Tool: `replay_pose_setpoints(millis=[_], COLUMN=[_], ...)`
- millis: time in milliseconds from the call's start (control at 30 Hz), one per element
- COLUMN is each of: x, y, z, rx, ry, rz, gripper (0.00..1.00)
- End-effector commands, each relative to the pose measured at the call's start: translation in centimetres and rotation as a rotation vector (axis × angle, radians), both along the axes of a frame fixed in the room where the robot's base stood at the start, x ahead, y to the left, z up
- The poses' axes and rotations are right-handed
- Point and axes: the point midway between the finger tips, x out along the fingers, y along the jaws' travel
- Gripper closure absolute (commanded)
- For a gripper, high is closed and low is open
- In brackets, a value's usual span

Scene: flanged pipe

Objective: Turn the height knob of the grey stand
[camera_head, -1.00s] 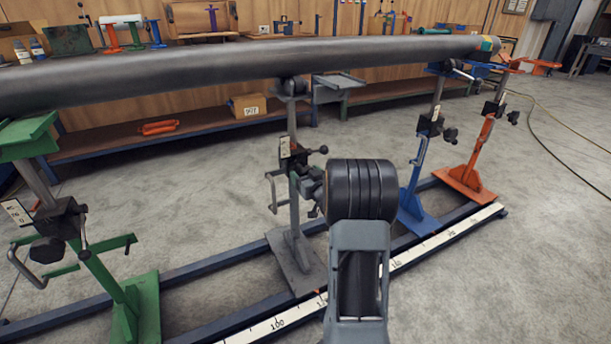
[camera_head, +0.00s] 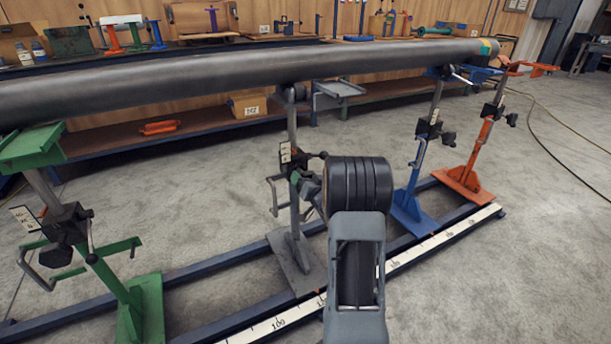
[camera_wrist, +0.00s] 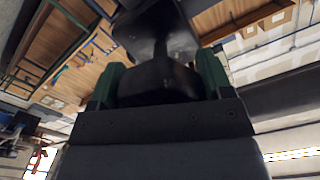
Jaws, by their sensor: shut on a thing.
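The grey stand (camera_head: 293,205) stands upright on the rail under the middle of the long dark pipe (camera_head: 190,80). A roller head at its top is just below the pipe. My gripper (camera_head: 312,187) is at the stand's column from the right, its fingertips small and partly hidden by my wrist. In the wrist view my gripper (camera_wrist: 158,82) has green-sided fingers on both sides of a dark knob (camera_wrist: 160,78) and is shut on it. The knob's far side is hidden. A white scale plate (camera_head: 285,152) is on the column.
A green stand (camera_head: 140,305) is at the left, a blue stand (camera_head: 413,205) and an orange stand (camera_head: 465,178) at the right. A floor rail (camera_head: 225,325) with a white scale joins them. A workbench is behind. The floor at the right is open.

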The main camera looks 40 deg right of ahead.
Motion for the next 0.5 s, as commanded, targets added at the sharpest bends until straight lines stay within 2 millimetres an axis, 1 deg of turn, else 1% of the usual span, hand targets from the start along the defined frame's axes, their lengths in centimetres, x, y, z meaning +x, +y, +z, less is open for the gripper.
replay_pose_setpoints(millis=[33,500], x=[0.01,0.04], y=[0.02,0.11], z=[0.36,0.38], rx=[0.043,0.472], ry=[-0.005,-0.064], rz=[-0.001,-0.001], gripper=[0.51,0.51])
